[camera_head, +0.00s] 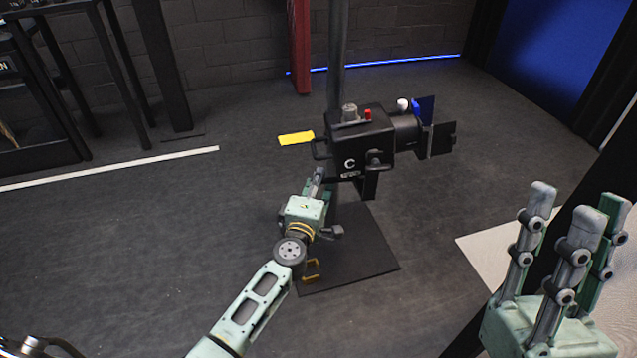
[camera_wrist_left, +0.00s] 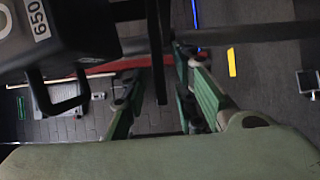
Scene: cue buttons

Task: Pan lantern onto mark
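The lantern (camera_head: 362,140) is a black box-shaped stage light with a white "C" on its side, a red knob and barn doors at its right end. It sits on a stand with a dark base plate (camera_head: 375,262). My left gripper (camera_head: 318,183) is below and left of the lantern body. In the left wrist view, its fingers (camera_wrist_left: 165,95) are apart, with a thin dark bar (camera_wrist_left: 159,50) showing between them; I cannot tell whether they touch it. The lantern's corner (camera_wrist_left: 70,28) shows there too. A yellow strip (camera_head: 296,138) lies on the floor behind the lantern. My right gripper (camera_head: 565,230) is open and empty.
A white line (camera_head: 110,167) runs along the floor at left. A black rack (camera_head: 40,110) stands at far left. A red post (camera_head: 300,45) and grey pole (camera_head: 338,50) stand behind the lantern. A pale panel (camera_head: 490,250) lies at right.

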